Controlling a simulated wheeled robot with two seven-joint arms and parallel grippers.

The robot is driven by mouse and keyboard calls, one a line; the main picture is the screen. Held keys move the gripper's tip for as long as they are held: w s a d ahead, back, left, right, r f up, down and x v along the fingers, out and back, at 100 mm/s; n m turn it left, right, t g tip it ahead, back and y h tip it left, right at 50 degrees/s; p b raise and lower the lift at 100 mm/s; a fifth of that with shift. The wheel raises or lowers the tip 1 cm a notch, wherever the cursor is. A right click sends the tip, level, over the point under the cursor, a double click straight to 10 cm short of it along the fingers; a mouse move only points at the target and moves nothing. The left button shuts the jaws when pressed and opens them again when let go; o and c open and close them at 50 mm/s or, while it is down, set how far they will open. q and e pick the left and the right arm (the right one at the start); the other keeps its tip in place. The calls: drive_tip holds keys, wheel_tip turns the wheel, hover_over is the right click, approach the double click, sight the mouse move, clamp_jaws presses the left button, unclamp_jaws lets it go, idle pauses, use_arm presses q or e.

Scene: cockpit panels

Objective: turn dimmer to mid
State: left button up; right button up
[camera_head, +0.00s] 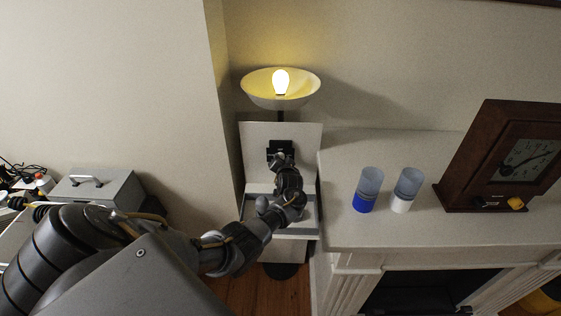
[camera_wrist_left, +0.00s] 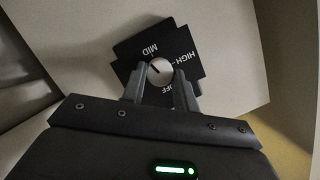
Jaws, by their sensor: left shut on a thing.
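The dimmer is a black plate (camera_wrist_left: 129,47) marked MID, HIGH and OFF, with a round pale knob (camera_wrist_left: 159,69) at its middle. The knob's dark pointer line points up and left in the left wrist view, near the MID label. My left gripper (camera_wrist_left: 160,82) is shut on the knob, one finger on each side. In the head view the dimmer plate (camera_head: 280,145) is on a white panel (camera_head: 254,139), and my left gripper (camera_head: 281,158) covers most of it. The lamp bulb (camera_head: 281,82) above is lit. My right gripper is out of view.
A mantel (camera_head: 440,232) stands to the right with a blue cup (camera_head: 367,186), a white cup (camera_head: 405,190) and a wooden clock (camera_head: 497,150). A grey metal box (camera_head: 98,188) and cables are at the left. A wall corner is left of the lamp.

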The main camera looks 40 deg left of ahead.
use_arm(q)
drive_tip(key=shift+f+m+g+y+b, duration=0.1)
drive_tip(key=shift+m+g+y+b, duration=0.4)
drive_tip(key=shift+m, duration=0.7)
drive_tip(key=shift+t, duration=0.3)
drive_tip(key=o, duration=1)
drive_tip(key=shift+w, duration=0.1)
drive_tip(key=shift+c, duration=0.2)
drive_tip(key=shift+d, duration=0.1)
drive_tip(key=v, duration=1)
drive_tip(key=shift+s+d, duration=0.2)
drive_tip(key=shift+d, duration=0.15)
